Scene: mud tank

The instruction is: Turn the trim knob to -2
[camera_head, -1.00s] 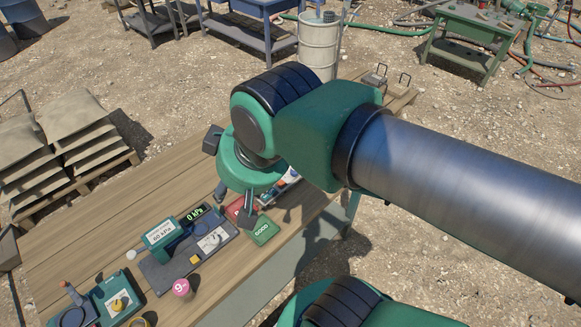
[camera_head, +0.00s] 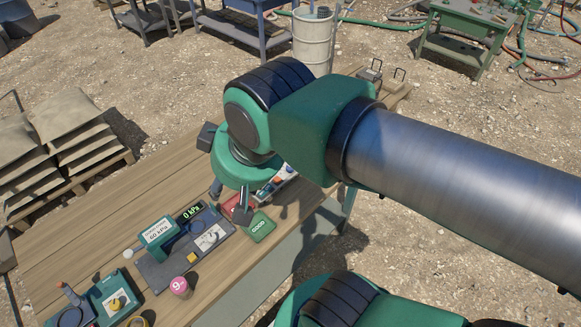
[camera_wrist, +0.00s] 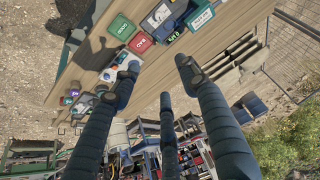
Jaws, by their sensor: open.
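My gripper (camera_head: 231,198) hangs over the wooden bench (camera_head: 75,243), pointing down near the red tray. In the wrist view, the dark fingers of my gripper (camera_wrist: 157,68) are spread apart with nothing between them. A teal box with a yellow knob (camera_head: 116,303) on a white plate stands at the bench's lower left. I cannot read a trim label or a -2 mark, so which knob is trim is unclear.
A green GOOD tray (camera_head: 261,227) and a red tray (camera_head: 238,207) lie under my gripper. A button panel (camera_head: 277,184) is partly hidden behind it.

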